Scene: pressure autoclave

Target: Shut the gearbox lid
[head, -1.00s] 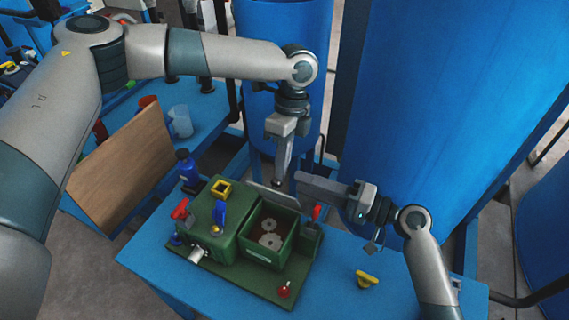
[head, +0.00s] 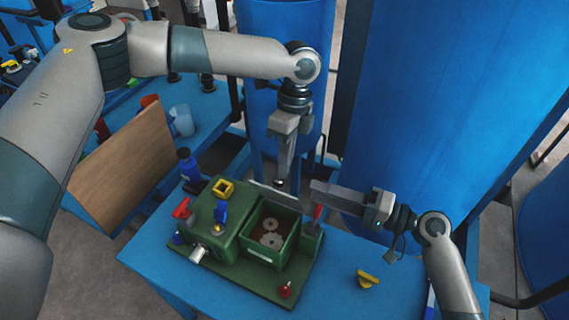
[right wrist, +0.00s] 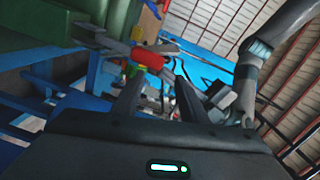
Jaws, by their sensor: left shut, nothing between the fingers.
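The green gearbox (head: 266,252) stands open on the blue table, with pale gears visible inside. Its lid (head: 274,195) shows as a thin grey plate raised at the box's far edge. My left gripper (head: 279,183) is shut and empty, pointing down right at the raised lid; I cannot tell whether it touches. My right gripper (head: 314,188) is to the right of the lid, apart from it, level with the box's far right corner. In the right wrist view its two fingers (right wrist: 158,78) are spread with nothing held between them.
A red-handled part (head: 317,212) stands at the box's right, close to my right gripper. A yellow part (head: 367,279) lies on the table (head: 335,290) at right. A blue bottle (head: 187,166) and a brown board (head: 122,160) are at left. Large blue tanks (head: 450,110) rise behind.

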